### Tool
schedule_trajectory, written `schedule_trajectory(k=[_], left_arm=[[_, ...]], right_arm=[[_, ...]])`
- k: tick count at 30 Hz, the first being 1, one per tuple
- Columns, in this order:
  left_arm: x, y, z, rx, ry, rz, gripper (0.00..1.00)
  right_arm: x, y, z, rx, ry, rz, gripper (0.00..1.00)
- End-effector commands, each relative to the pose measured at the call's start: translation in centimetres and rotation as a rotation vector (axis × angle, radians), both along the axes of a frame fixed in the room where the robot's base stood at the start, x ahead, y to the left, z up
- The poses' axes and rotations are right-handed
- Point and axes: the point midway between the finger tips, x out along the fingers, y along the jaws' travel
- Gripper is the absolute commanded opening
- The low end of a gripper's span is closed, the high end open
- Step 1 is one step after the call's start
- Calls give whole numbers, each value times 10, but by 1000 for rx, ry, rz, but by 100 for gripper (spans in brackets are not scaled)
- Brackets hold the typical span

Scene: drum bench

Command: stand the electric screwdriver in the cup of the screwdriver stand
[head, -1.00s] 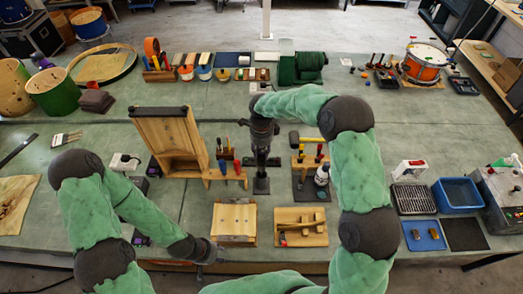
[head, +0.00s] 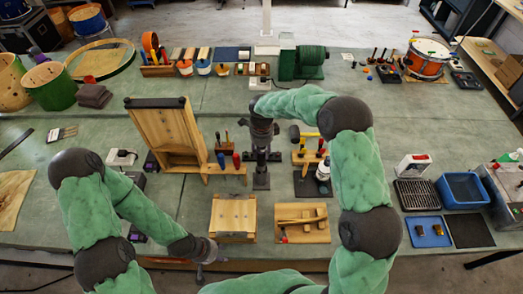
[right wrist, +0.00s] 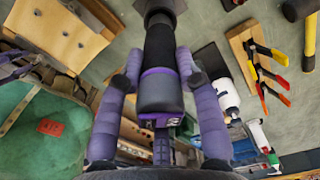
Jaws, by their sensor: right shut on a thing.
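The electric screwdriver (right wrist: 160,92), black and purple, is between the two purple-grey fingers of my right gripper (right wrist: 160,82) in the right wrist view. The fingers are shut on its purple part. Its far end runs up to a dark flared piece at the top edge; I cannot tell whether that is its own nose or the stand's cup. The cup is hidden there. My left gripper (head: 203,250) is low over the front edge, its fingers unclear.
A tilted wooden panel (head: 168,130) and a small tool rack (head: 224,168) stand left of the stand. A plier rack (head: 310,160) and hammer (head: 303,134) are close on its right. A wooden box (head: 233,216) and board (head: 302,222) lie in front.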

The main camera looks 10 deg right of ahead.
Motion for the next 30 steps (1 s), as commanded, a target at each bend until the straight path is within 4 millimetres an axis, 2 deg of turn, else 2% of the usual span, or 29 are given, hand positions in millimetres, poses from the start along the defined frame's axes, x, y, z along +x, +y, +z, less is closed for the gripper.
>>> schedule_trajectory(k=[30], left_arm=[[0,0,-36,0,0,0,40]], right_arm=[[0,0,-41,0,-1,0,0]])
